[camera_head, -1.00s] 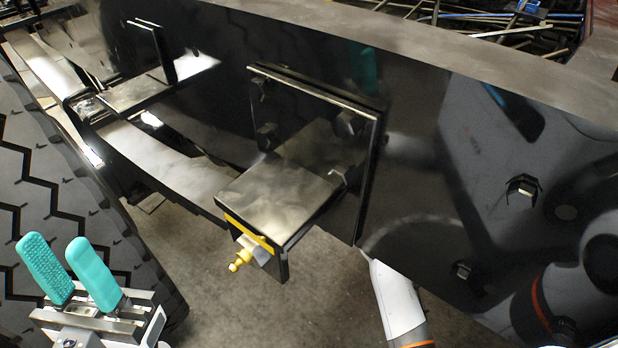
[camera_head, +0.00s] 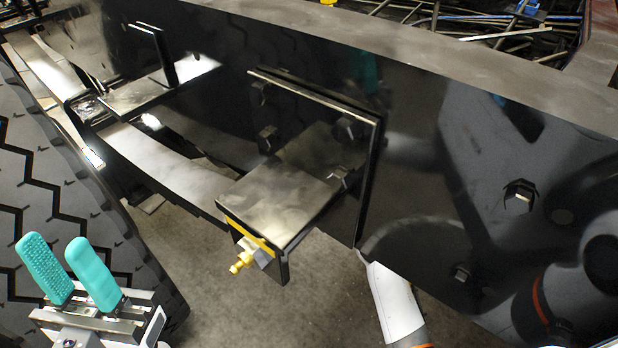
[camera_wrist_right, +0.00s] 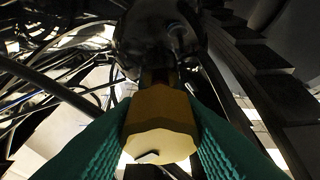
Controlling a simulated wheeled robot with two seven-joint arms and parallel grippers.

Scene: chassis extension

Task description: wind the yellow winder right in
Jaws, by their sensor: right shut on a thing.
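In the right wrist view a yellow faceted knob (camera_wrist_right: 160,122), which looks like the winder, sits between the two green fingers. My right gripper (camera_wrist_right: 161,135) is shut on it, with one finger on each side. A dark shaft and round housing show beyond the knob. In the head view this gripper and the knob are hidden behind the black chassis; only part of my right arm shows below it. My left gripper (camera_head: 70,272) is at the lower left of the head view. Its green fingers are apart and empty, in front of the tyre.
The black chassis rail (camera_head: 430,170) crosses the head view. A bracket (camera_head: 277,200) juts out from it, with a small yellow fitting (camera_head: 241,263) at its end. A large tyre (camera_head: 60,190) stands at left. Cables and hoses (camera_head: 480,22) lie behind the rail.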

